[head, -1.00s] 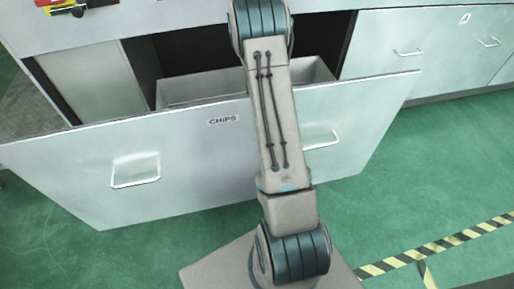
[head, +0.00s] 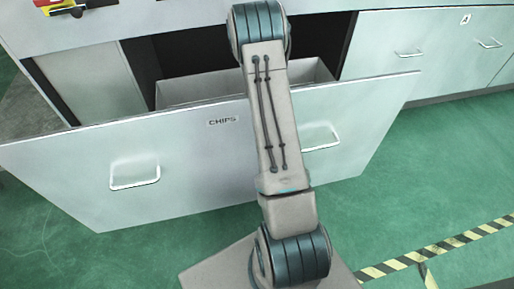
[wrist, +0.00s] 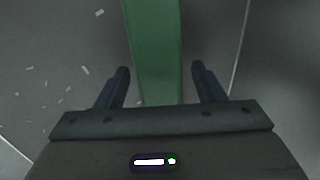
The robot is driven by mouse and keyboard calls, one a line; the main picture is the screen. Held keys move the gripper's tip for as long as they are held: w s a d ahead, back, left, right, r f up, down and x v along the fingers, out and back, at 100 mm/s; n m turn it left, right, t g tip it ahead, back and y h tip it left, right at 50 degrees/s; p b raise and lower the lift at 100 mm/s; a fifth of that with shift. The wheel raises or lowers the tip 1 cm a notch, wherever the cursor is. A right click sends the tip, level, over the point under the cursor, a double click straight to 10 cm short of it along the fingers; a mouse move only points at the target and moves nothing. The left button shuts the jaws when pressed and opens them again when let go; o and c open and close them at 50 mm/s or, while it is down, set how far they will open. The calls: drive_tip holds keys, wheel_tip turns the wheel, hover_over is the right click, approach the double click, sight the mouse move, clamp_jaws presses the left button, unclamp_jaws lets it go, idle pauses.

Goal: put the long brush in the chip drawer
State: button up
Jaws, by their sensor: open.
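The chip drawer (head: 75,160), labelled CHIPS, is pulled open, with the grey inner tray (head: 205,84) partly in view behind its front. My arm crosses in front of it and hides part of it. In the wrist view my gripper (wrist: 160,68) is open, one dark finger on each side of a long green bar (wrist: 156,45). The bar appears to be the long brush; no bristles show. A gap shows between the bar and the right finger; the left finger is close to it. Beneath is a dark grey surface with small pale flecks. The head view shows neither the gripper nor the brush.
The cabinet (head: 375,50) with more closed, handled drawers stands behind and to the right. A red and yellow switch (head: 62,6) is at the top left. Green floor (head: 430,180) is clear at the right, with black and yellow tape (head: 440,245).

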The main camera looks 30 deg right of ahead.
wheel_tip(320, 180, up, 12)
drive_tip(key=p, duration=0.3)
